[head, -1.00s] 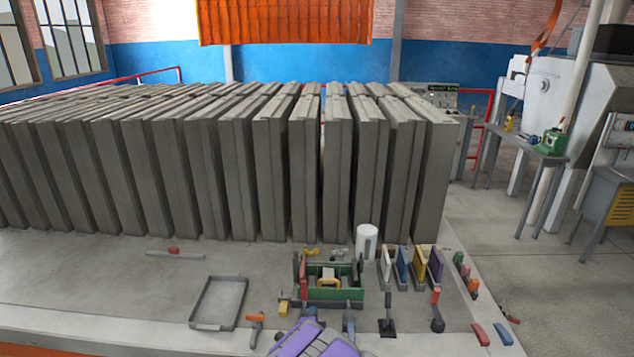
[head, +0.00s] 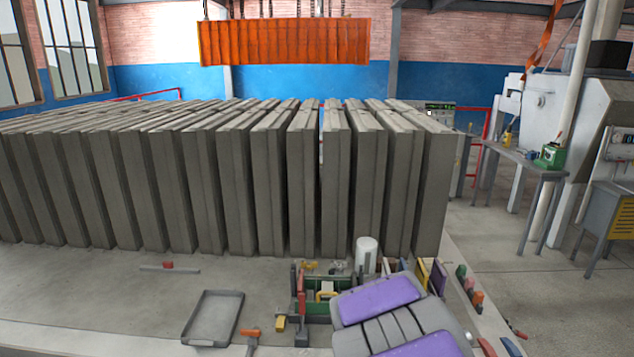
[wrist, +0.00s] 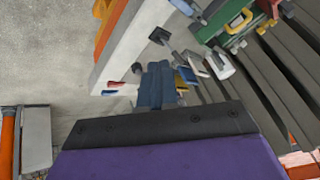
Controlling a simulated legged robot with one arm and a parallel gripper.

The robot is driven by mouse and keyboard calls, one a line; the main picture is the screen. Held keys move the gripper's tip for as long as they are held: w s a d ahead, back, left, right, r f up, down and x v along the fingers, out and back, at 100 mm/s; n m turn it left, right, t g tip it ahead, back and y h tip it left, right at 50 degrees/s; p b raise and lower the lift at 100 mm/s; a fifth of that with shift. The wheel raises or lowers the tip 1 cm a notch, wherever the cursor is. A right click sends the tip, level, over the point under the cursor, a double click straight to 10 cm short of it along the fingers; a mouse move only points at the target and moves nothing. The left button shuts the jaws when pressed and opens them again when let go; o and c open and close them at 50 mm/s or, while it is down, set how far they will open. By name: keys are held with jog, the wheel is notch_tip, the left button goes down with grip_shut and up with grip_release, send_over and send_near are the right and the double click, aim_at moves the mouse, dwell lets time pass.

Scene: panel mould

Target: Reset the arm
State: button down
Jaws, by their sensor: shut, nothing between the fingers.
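My arm shows in the head view as a grey and purple body at the lower middle, over the right part of the tabletop; its fingertips do not show there. In the wrist view my gripper (wrist: 160,82) appears as dark blue-grey fingers, shut with nothing between them, beyond a black and purple part of my arm. The green panel mould (head: 318,307) stands on the table just left of my arm. It also shows in the wrist view (wrist: 222,22), at the upper right. My arm hides some tools and the lower parts of the coloured plates.
A row of tall grey panels (head: 270,190) fills the table's back. A grey tray (head: 213,318) lies front left, with an orange-headed tool (head: 250,334) beside it. A white cylinder (head: 366,255) stands behind my arm. The table's left side has clear room.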

jog(key=s+r+n+g+b, duration=0.1)
jog(key=s+n+g, duration=0.1)
jog(key=s, duration=1.1)
jog(key=s+r+n+g+y+b, duration=0.1)
jog(key=s+n+g+b, duration=0.1)
jog(key=s, duration=1.1)
jog(key=s+r+n+g+b, duration=0.1)
jog(key=s+n+g, duration=0.3)
jog(key=s, duration=0.9)
jog(key=shift+s+d+r+n+y+b, duration=0.25)
jog(key=shift+d+n+y+b, duration=0.1)
jog(key=shift+n, duration=0.15)
